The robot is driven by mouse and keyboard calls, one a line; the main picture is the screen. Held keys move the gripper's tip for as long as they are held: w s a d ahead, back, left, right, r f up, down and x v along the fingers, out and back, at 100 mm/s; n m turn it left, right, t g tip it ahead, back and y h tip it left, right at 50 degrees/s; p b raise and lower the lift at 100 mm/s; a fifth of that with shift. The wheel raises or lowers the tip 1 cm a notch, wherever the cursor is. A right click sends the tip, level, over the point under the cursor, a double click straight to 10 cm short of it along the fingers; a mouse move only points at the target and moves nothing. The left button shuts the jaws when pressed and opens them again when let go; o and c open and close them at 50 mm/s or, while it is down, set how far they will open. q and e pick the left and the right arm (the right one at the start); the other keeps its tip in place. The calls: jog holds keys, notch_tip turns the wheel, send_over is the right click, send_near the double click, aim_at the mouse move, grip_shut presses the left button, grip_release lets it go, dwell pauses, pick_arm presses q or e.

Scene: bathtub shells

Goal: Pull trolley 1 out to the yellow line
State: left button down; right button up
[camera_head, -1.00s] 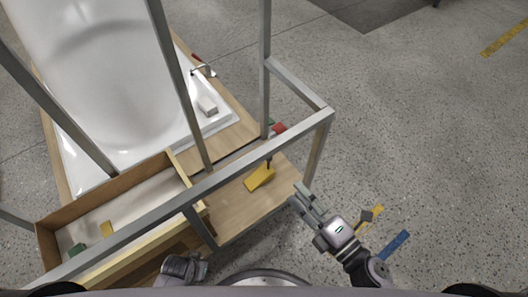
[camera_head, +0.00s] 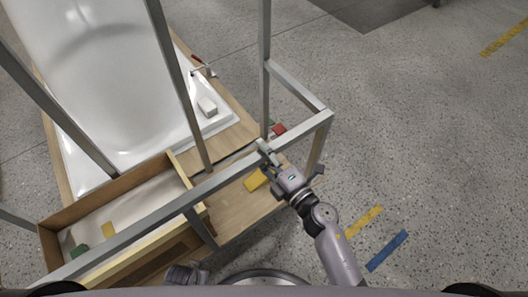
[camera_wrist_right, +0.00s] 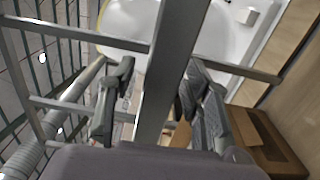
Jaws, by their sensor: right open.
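The trolley has a grey metal frame (camera_head: 292,84) and a wooden deck (camera_head: 232,215) bearing a white bathtub (camera_head: 110,95). No number is readable on it. My right gripper (camera_head: 266,153) is open at the front rail (camera_head: 248,168), near its right end. In the right wrist view a grey bar (camera_wrist_right: 178,75) runs between the two spread fingers (camera_wrist_right: 160,98); contact cannot be told. My left gripper (camera_head: 183,274) shows only partly at the bottom edge. A yellow strip (camera_head: 503,38) lies on the floor at top right, and a shorter yellow strip (camera_head: 363,221) lies nearer.
A blue strip (camera_head: 387,250) lies beside the nearer yellow one. A wooden box (camera_head: 50,238) with small items stands on the trolley's left. A yellow block (camera_head: 256,181) and a red item (camera_head: 278,129) are near my right gripper.

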grip_shut()
dwell(0.6)
